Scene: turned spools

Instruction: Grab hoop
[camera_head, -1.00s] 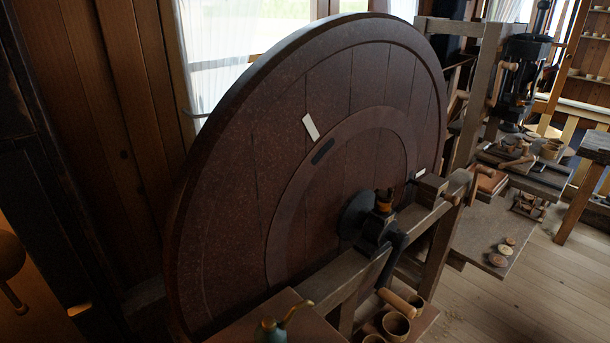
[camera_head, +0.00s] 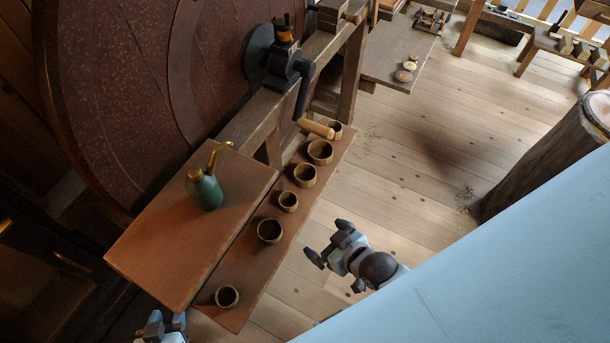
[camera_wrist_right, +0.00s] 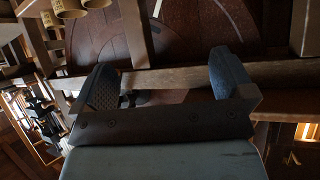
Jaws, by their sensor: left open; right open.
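No thing in view is plainly a hoop. The closest shapes are several small round wooden cups or rings in a row on a low brown board, among them a near one (camera_head: 227,305), a middle one (camera_head: 270,241) and a far one (camera_head: 320,161). My right gripper (camera_head: 329,243) is open and empty, right of the row and apart from it. In the right wrist view its two fingers (camera_wrist_right: 163,82) stand wide apart with nothing between them. My left gripper (camera_head: 164,326) is open at the bottom edge, partly cut off, below the bench's near end.
A green can with a brass spout (camera_head: 205,191) stands on a reddish bench top (camera_head: 165,245) left of the row. A large dark wheel (camera_head: 130,100) with a black crank (camera_head: 290,62) rises behind. A log stump (camera_head: 540,150) stands right. Floor between is clear.

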